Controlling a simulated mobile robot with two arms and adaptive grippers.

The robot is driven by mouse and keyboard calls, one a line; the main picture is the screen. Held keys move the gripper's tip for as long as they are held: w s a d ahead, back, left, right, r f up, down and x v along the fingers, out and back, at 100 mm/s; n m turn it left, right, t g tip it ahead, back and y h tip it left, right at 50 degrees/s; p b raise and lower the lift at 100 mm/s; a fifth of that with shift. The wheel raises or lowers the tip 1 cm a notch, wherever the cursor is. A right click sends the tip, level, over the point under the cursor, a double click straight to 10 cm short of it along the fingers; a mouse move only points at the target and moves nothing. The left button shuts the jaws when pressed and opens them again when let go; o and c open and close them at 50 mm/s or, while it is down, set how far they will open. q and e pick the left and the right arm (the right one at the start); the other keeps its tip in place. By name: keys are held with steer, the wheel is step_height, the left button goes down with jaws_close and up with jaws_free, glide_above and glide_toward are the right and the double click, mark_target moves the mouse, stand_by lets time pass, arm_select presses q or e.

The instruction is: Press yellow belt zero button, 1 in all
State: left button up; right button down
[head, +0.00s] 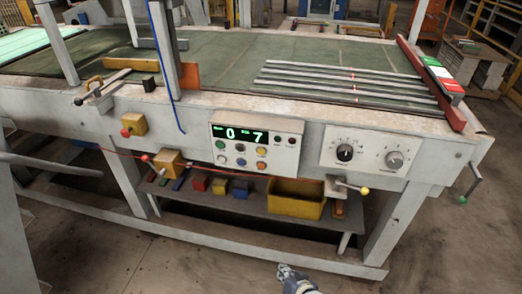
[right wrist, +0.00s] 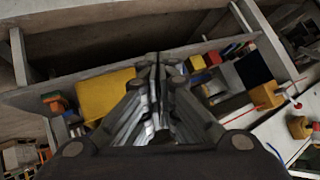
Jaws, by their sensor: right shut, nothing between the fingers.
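The control panel (head: 254,143) is on the front of the belt table, with a green display reading 0 and 7. Below the display are several small round buttons. A yellow button (head: 262,151) sits at the right of the upper row, and an orange-yellow one (head: 261,166) is below it. Labels are too small to read. My right gripper (head: 290,272) is low in front of the table, below the panel and apart from it. In the right wrist view its fingers (right wrist: 157,62) are shut and empty. My left gripper is not in view.
A second panel (head: 364,151) with two knobs is right of the display panel. A lever with a yellow knob (head: 364,190) sticks out below it. The shelf underneath holds a yellow bin (head: 295,199) and coloured blocks. A red cable runs left of the panel. The front floor is clear.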

mark_target(261, 151)
steer(key=w+a+r+t+y, duration=0.1)
steer(key=w+a+r, duration=0.2)
steer(key=r, duration=0.7)
steer(key=w+a+r+t+y+p, duration=0.1)
steer(key=w+a+r+t+y, duration=0.1)
steer(key=r, duration=0.8)
steer(key=w+a+r+t+y+p, duration=0.1)
steer(key=w+a+r, duration=0.4)
steer(key=r, duration=0.5)
steer(key=shift+w+r+m+t+y, duration=0.3)
steer(key=shift+w+r, duration=0.05)
steer(key=shift+w, duration=0.5)
steer(key=shift+a, duration=0.1)
steer(key=w+b, duration=0.2)
steer(key=w, duration=0.1)
steer(key=w+d+b, duration=0.1)
steer(key=w+b, duration=0.1)
steer(key=w+d+b, duration=0.1)
steer(key=w+b, duration=0.2)
steer(key=shift+w, duration=0.3)
steer(key=shift+w+d+f, duration=0.1)
